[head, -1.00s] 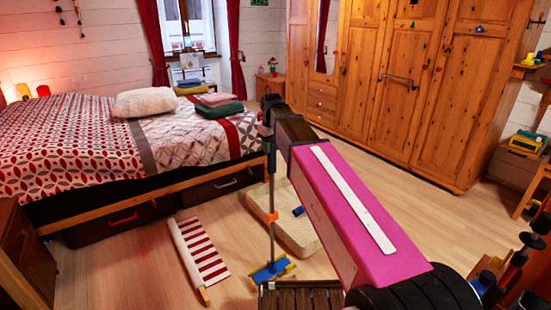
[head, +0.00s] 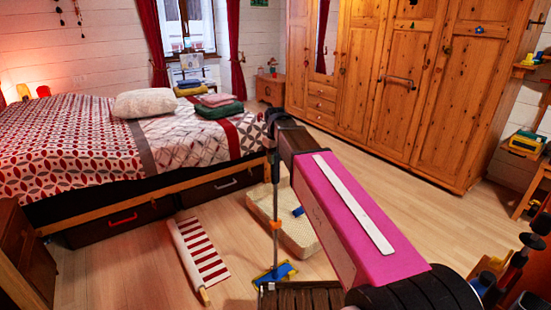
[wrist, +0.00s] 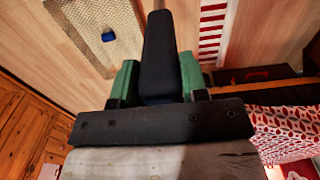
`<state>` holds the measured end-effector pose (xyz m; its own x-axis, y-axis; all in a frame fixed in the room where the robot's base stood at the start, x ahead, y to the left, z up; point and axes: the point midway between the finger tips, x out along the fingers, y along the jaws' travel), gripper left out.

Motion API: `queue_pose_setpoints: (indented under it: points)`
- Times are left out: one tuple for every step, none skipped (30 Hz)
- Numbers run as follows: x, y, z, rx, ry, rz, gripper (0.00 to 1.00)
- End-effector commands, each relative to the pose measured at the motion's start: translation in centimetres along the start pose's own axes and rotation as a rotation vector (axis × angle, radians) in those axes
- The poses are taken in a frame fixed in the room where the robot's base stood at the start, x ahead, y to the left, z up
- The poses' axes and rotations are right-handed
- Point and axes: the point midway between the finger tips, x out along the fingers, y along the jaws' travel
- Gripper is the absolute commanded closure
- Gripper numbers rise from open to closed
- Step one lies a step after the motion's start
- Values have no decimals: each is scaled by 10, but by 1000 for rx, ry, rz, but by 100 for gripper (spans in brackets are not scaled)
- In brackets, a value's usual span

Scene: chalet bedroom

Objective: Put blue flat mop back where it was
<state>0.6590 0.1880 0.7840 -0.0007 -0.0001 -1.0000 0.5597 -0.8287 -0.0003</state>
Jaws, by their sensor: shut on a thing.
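The blue flat mop (head: 274,273) stands upright in the head view, its blue and yellow head low near the floor beside a dark slatted top. Its pole rises to my gripper (head: 272,130) in front of the bed's corner. In the wrist view my gripper (wrist: 158,84) has green fingers on both sides of the mop's dark handle (wrist: 160,50) and is shut on it. I cannot tell whether the mop head touches the floor. The fingertips are partly hidden behind the arm in the head view.
A cream mat or cushion (head: 300,237) with a small blue object (head: 298,212) lies behind the pole. A red-and-white striped rug (head: 203,252) lies left. The bed (head: 80,215) stands at left, wooden wardrobes (head: 410,90) at the back right. A dark slatted top (head: 305,298) is in front.

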Motion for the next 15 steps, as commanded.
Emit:
queue_pose_setpoints:
  points:
    - [1, 0, 0, 0, 0, 0, 100]
    - [2, 0, 0, 0, 0, 0, 100]
    - [3, 0, 0, 0, 0, 0, 100]
    - [4, 0, 0, 0, 0, 0, 100]
    - [4, 0, 0, 0, 0, 0, 100]
    - [5, 0, 0, 0, 0, 0, 100]
    - [6, 0, 0, 0, 0, 0, 100]
    - [7, 0, 0, 0, 0, 0, 100]
    - [8, 0, 0, 0, -1, 0, 100]
    - [9, 0, 0, 0, -1, 0, 100]
    - [10, 0, 0, 0, -1, 0, 100]
    - [11, 0, 0, 0, -1, 0, 100]
    - [12, 0, 0, 0, -1, 0, 100]
    - [13, 0, 0, 0, -2, 0, 100]
    - [13, 0, 0, 0, -2, 0, 100]
